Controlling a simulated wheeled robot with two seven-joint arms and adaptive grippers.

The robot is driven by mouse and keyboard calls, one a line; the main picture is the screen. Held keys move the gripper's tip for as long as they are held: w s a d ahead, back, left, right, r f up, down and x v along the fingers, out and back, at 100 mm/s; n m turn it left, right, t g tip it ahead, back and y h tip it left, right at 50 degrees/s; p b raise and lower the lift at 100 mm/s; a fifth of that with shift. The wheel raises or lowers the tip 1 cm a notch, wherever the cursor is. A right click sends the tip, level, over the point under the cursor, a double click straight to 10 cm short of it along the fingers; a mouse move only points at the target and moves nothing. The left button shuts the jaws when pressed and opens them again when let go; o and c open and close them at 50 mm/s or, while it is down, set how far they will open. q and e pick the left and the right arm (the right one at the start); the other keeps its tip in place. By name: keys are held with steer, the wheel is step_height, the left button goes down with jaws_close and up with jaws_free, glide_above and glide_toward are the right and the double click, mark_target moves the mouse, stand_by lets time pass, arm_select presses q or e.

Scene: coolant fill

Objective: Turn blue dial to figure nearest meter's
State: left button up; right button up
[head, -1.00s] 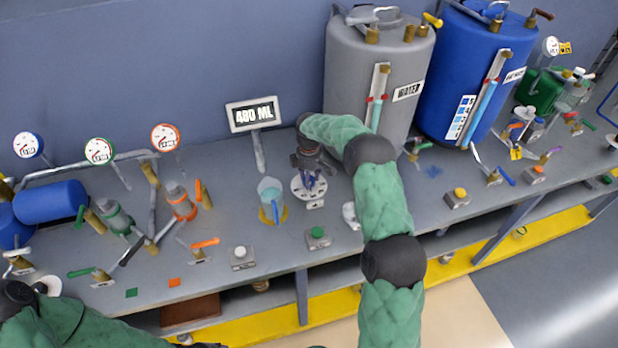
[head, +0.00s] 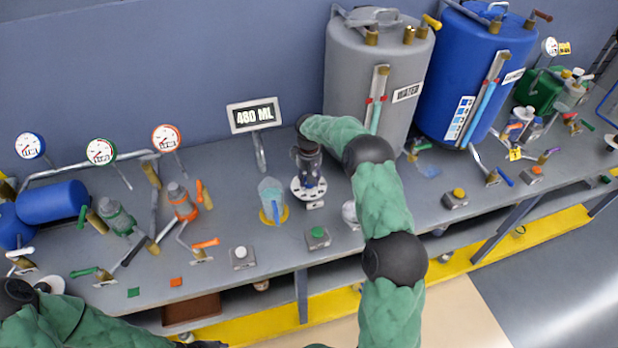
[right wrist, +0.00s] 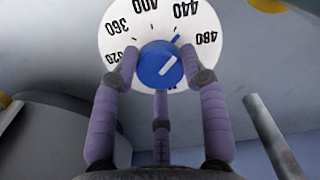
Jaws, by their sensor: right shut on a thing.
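The blue dial (right wrist: 161,65) sits at the centre of a white round scale (right wrist: 112,42) in the right wrist view. Figures 320, 360, 400, 440 and 480 show; the rest is hidden. The dial's blue pointer tip lies between 440 and 480, and its white line slants up and right. My right gripper (right wrist: 160,66) is shut on the dial, one finger on each side. In the head view it stands over the scale plate (head: 299,191) on the bench. The meter (head: 255,116) behind reads 480 ML. My left arm is at the lower left; its fingers do not show.
A beaker (head: 272,200) of bluish liquid stands left of the dial. A green button (head: 317,235) and a white button (head: 241,254) are in front. The grey water tank (head: 352,85) and blue tank (head: 441,75) stand behind right. Valves and gauges crowd the left.

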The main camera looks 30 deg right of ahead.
steer(key=m, duration=0.6)
steer(key=shift+s+f, duration=0.1)
steer(key=shift+m, duration=0.3)
stand_by(0.3)
steer(key=o, duration=1.1)
steer(key=shift+o, duration=0.2)
step_height(320, 180, up, 12)
